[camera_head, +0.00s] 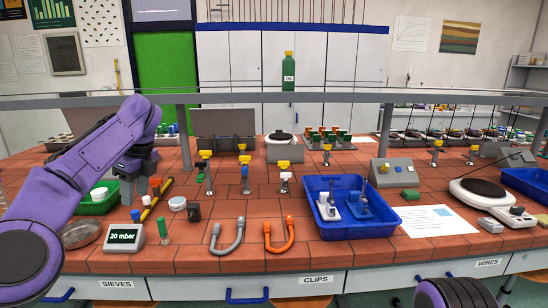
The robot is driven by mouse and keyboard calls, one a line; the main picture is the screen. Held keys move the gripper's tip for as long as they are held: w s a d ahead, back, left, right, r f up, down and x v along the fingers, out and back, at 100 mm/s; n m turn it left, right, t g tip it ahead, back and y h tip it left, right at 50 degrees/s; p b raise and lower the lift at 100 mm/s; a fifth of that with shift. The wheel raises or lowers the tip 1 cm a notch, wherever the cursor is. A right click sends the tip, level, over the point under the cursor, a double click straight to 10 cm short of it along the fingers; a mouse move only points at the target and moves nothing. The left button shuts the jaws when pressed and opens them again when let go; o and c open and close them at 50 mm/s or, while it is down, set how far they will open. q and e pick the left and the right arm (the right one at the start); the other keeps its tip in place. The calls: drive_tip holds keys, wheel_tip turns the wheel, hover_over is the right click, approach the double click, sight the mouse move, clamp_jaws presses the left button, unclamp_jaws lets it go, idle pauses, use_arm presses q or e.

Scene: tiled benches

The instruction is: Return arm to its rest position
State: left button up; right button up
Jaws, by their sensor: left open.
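My left arm, purple, comes in from the left and bends down over the left part of the bench. My left gripper (131,186) is a dark shape above the tiled bench, beside a green tray (98,207). It is open, and I see nothing between its fingers. The arm hides part of the tray and the bench behind it. Only a purple and black piece of my right arm shows at the bottom right; its gripper is out of view.
Near the left gripper are a display reading 20 mbar (124,237), a yellow stick (156,199) and a metal dish (81,234). A grey rail (300,98) crosses behind.

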use_arm(q)
drive_tip(key=w+f+m+t+y, duration=0.4)
drive_tip(key=f+m+y, duration=0.5)
drive_tip(key=f+m, duration=0.5)
drive_tip(key=s+d+f+m+t+h+b, duration=0.1)
drive_tip(key=s+d+f+m+t+h, duration=0.2)
drive_tip(key=f+m, duration=0.75)
drive_tip(key=s+d+f+m+t+h, duration=0.1)
drive_tip(key=s+d+f+m+t, duration=0.25)
drive_tip(key=s+f+m, duration=0.45)
drive_tip(key=s+d+f+m+g+h+b, duration=0.15)
drive_tip(key=s+f+m+h, duration=0.25)
drive_tip(key=s+f+m, duration=0.7)
drive_tip(key=s+a+f+g, duration=0.1)
drive_tip(key=s+f+g, duration=0.1)
drive_tip(key=s, duration=0.6)
drive_tip(key=s+a+f+m+g, duration=0.1)
drive_tip(key=s+a+f+g, duration=0.1)
drive_tip(key=s, duration=0.7)
drive_tip(key=s+a+f+g, duration=0.1)
drive_tip(key=s+f, duration=0.3)
drive_tip(key=s, duration=0.4)
drive_tip(key=shift+s+a+f+g+h+b, duration=0.15)
drive_tip(key=shift+f+g+h+b, duration=0.2)
drive_tip(key=shift+g, duration=0.35)
drive_tip(key=shift+o, duration=0.3)
